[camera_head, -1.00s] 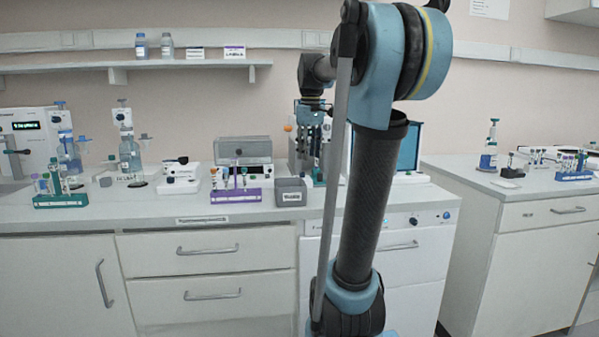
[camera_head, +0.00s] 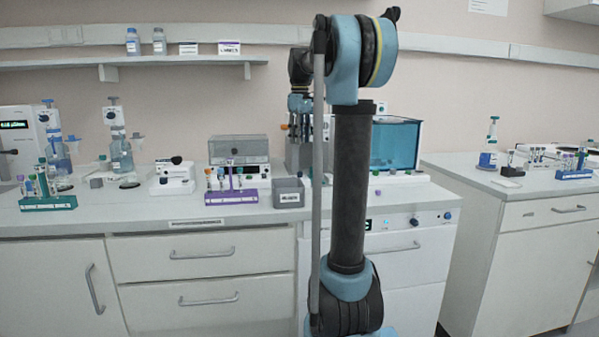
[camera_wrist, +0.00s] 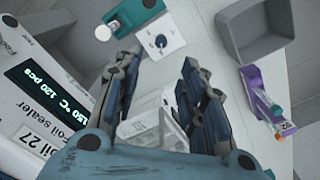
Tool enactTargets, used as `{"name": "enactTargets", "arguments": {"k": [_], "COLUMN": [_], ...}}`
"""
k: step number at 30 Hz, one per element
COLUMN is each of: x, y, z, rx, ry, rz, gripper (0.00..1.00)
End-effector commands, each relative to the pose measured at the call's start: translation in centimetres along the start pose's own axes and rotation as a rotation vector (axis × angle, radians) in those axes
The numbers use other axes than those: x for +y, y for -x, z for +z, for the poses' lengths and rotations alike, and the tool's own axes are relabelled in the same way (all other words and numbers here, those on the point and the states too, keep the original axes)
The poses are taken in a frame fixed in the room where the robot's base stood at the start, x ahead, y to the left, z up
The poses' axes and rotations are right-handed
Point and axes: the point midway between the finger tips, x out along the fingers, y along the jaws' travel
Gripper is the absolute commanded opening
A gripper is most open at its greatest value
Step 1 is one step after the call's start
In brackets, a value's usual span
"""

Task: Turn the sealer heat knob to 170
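The foil sealer (camera_wrist: 35,105) fills the left of the wrist view; its lit display (camera_wrist: 55,95) reads 150 °C and 120 pcs. A dark blue knob (camera_wrist: 160,41) stands on a small white plate (camera_wrist: 150,32) beyond my fingertips; I cannot tell which way it points. My gripper (camera_wrist: 162,62) is open and empty, its two fingers apart below the knob in the picture, not visibly touching it. In the head view my arm hides part of the bench around the sealer, and the knob cannot be made out there.
A grey bin (camera_head: 288,192) and a purple tube rack (camera_head: 232,196) stand near the bench's front edge. A blue clear-walled box (camera_head: 396,145) stands at the back right.

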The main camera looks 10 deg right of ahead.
Motion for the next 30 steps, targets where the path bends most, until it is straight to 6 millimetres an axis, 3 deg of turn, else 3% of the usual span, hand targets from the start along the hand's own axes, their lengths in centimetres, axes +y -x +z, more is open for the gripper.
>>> {"name": "enactTargets", "arguments": {"k": [18,24,30], "x": [-0.1,-0.1,-0.1], "y": [-10.4,-12.3,-12.8], "z": [0.0,0.0,0.0], "rx": [0.000,0.000,0.000], "ry": [0.001,0.000,0.000], "rz": [0.000,0.000,0.000], "gripper": [0.38,0.38,0.38]}}
